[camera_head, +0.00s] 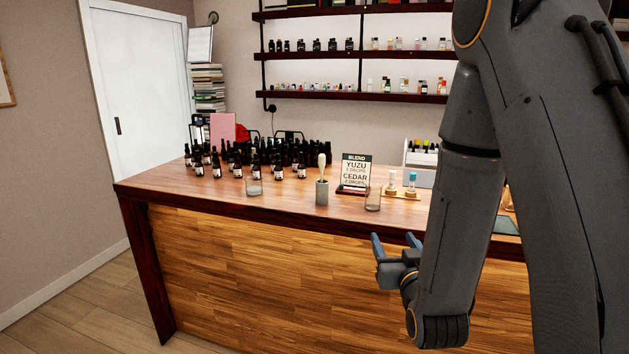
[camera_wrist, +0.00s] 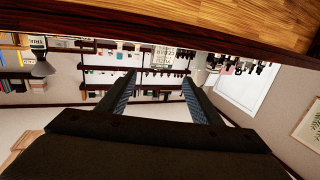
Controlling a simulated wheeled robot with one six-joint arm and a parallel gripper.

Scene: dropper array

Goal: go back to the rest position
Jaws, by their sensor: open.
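My gripper (camera_head: 393,248) is in front of the wooden counter (camera_head: 250,278), below the level of its top, with its fingers pointing left and up in the head view. In the wrist view my gripper (camera_wrist: 158,92) shows two blue-grey fingers spread well apart with nothing between them. The wrist view is upside down, with the counter edge (camera_wrist: 130,22) across the top. My gripper looks apart from everything on the counter.
Dark dropper bottles (camera_head: 290,152) crowd the counter's back left. A grey pot (camera_head: 321,192) with a white-headed tool, a glass (camera_head: 373,199), another glass (camera_head: 253,186) and a blend sign (camera_head: 356,171) stand near the front. Shelves (camera_head: 350,97) line the wall. The floor (camera_head: 80,300) at left is clear.

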